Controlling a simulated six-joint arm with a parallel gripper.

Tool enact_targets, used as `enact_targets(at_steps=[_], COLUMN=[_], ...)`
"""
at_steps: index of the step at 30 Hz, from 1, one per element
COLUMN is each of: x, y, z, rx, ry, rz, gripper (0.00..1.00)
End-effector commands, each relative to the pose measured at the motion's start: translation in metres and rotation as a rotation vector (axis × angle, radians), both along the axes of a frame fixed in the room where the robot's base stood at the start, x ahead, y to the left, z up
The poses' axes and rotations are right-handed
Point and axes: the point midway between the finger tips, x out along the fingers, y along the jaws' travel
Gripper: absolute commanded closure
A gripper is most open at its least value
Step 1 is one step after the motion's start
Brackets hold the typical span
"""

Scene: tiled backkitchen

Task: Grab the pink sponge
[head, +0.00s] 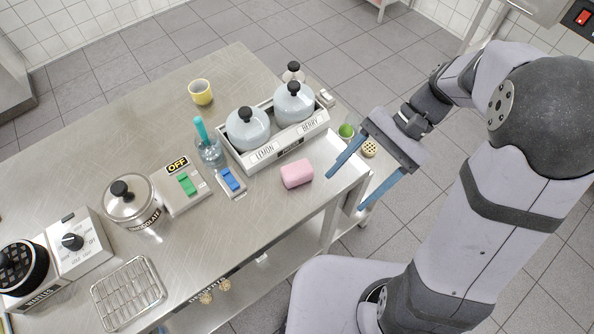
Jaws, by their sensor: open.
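The pink sponge (297,174) lies on the steel table (280,213) near its right front edge, in front of the lemon and berry rack. It looks like a small rounded block. My gripper (345,193) is open and empty, with two blue fingers spread apart. It is to the right of the sponge, around the table's right edge, and does not touch the sponge. Its exact height above the table is hard to tell.
A rack (282,149) with two lidded pots stands behind the sponge. A green cup (346,131) is near the gripper. The tabletop just in front of the sponge is clear.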

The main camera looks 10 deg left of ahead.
Motion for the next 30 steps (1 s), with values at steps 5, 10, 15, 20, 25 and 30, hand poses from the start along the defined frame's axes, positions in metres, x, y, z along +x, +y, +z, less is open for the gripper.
enact_targets(at_steps=[5,10,15,20,25,30], x=[0.032,0.068,0.085,0.085,0.085,0.081], y=[0.025,0.035,0.036,0.036,0.037,0.046], z=[0.002,0.005,-0.011,-0.037,-0.043,-0.043], rx=[0.189,0.367,0.459,0.456,0.454,0.454], ry=[0.263,0.473,0.577,0.568,0.564,0.566], rz=[-0.205,-0.359,-0.425,-0.422,-0.420,-0.418], gripper=[0.38,0.38,0.38,0.38,0.38,0.38])
